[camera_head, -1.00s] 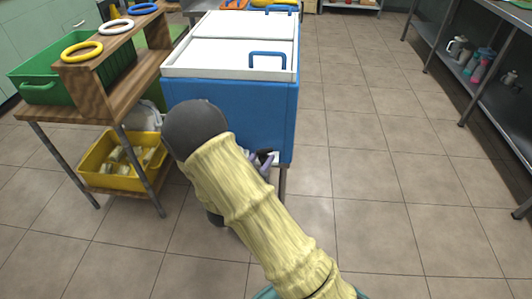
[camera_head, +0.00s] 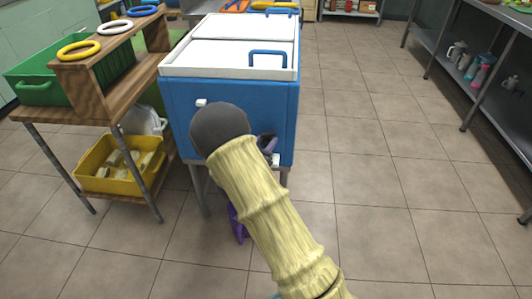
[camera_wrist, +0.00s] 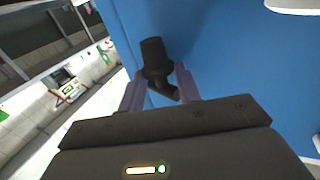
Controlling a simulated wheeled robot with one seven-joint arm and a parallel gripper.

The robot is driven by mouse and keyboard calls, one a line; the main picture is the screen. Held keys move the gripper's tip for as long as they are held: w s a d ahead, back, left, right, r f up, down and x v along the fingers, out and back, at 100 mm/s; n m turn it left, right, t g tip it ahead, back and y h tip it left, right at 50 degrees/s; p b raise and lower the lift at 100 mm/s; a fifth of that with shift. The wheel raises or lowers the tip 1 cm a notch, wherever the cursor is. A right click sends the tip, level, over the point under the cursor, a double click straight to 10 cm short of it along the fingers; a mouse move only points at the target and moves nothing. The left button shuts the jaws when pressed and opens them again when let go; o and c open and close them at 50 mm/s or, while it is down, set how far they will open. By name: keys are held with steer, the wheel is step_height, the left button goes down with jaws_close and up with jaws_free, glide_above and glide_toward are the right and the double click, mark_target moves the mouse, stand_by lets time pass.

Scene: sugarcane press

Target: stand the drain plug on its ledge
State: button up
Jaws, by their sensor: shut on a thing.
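My gripper (camera_wrist: 160,76) has two purple fingers and is shut on the black drain plug (camera_wrist: 153,55). The plug has a wide round end and a narrower bent part between the fingers. In the wrist view it is in front of the blue side of the cooler (camera_wrist: 230,60); I cannot tell if they touch. In the head view my arm hides most of the gripper. A purple finger and a dark piece show right of the arm, by the cooler's front (camera_head: 180,100). Small white tabs sit on that front at upper left (camera_head: 201,102) and lower right (camera_head: 276,159); I cannot tell which is the ledge.
The cooler has a white lid (camera_head: 215,58) with a blue handle. At left stands a wooden rack (camera_head: 90,75) with rings, a green crate (camera_head: 40,88) and a yellow bin (camera_head: 120,185) below. A metal shelf (camera_head: 490,50) is at right. The floor between is clear.

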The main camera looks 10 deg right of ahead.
step_height(320, 180, down, 5)
steer(key=b, duration=0.2)
steer(key=shift+r+b, duration=0.15)
steer(key=shift+b, duration=0.15)
steer(key=shift+w, duration=0.1)
steer(key=o, duration=0.7)
steer(key=shift+f, duration=0.2)
